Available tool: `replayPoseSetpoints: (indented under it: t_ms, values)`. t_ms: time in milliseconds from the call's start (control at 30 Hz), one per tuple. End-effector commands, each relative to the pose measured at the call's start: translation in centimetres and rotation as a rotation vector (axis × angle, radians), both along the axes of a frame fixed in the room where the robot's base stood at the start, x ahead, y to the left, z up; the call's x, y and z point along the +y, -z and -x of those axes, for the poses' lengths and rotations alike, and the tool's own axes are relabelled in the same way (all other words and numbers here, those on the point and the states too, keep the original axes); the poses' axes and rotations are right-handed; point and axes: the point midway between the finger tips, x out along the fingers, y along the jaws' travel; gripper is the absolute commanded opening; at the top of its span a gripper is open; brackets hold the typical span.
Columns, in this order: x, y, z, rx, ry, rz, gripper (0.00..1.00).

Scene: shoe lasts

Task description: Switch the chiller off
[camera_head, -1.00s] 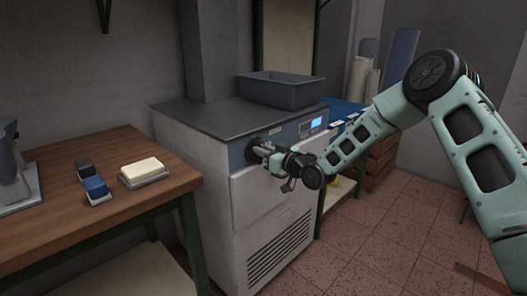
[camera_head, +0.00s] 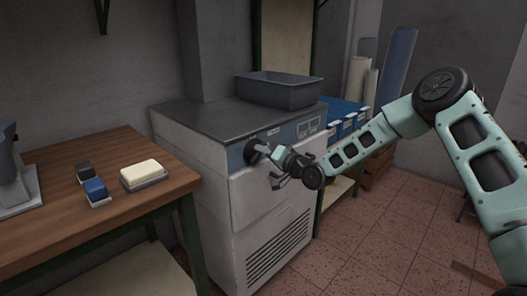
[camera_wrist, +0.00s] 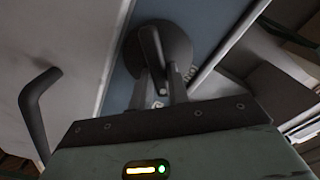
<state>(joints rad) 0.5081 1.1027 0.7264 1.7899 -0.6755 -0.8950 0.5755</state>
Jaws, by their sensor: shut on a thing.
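The chiller (camera_head: 190,170) is a pale cabinet with a dark top and a blue-grey control panel. Its display (camera_head: 309,127) is dark grey and unlit. A round dark knob (camera_head: 252,152) with a raised bar sits on the panel. In the wrist view the knob (camera_wrist: 182,45) is at the top middle, with its bar tilted slightly from upright. My gripper (camera_head: 264,152) reaches the knob from the right. In the wrist view my gripper (camera_wrist: 158,70) has its two fingers shut on the knob's bar. The fingers hide part of the panel markings.
A dark curved handle (camera_wrist: 35,105) sticks out left of my gripper. A grey bin (camera_head: 280,92) stands on the chiller. A wooden table (camera_head: 60,235) with a soap-like block (camera_head: 143,172) and small blocks is at left. Blue bins (camera_head: 345,115) are behind my arm.

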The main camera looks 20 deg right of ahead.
Motion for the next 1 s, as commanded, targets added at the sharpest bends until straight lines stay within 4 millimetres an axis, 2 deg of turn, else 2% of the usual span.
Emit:
replayPoseSetpoints:
  t_ms: [600, 1000]
  values:
    - [-0.37, 0.77, -0.12, 0.272, 0.001, -0.468, 0.0]
    - [-0.34, 0.98, -0.11, 0.356, 0.0, -0.613, 0.0]
